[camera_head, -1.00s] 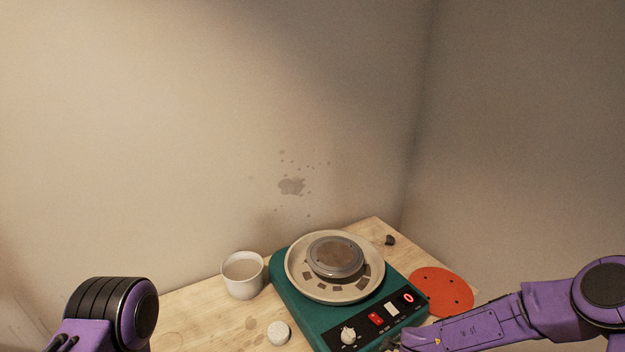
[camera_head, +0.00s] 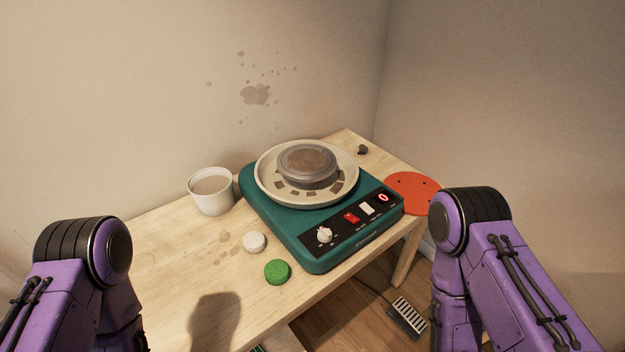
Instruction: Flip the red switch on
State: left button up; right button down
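The red switch (camera_head: 351,217) is on the black front panel of a green pottery wheel machine (camera_head: 290,235), between a white knob (camera_head: 324,235) and a white switch (camera_head: 367,208). A red-lit display or button (camera_head: 383,198) is at the panel's right end. The red switch is small, and I cannot tell which way it is tipped. Both of my purple arms show at the lower left and lower right, apart from the machine. Neither gripper is in the picture.
The machine stands on a wooden table (camera_head: 165,265). A white cup (camera_head: 211,192) is left of it. A white round piece (camera_head: 255,242) and a green round piece (camera_head: 277,272) lie in front. An orange disc (camera_head: 411,193) is at the right. A pedal (camera_head: 408,317) is on the floor.

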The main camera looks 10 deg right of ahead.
aim_at(350, 217)
jog(key=u, duration=2.25)
jog(key=k, duration=0.75)
jog(key=z, duration=1.35)
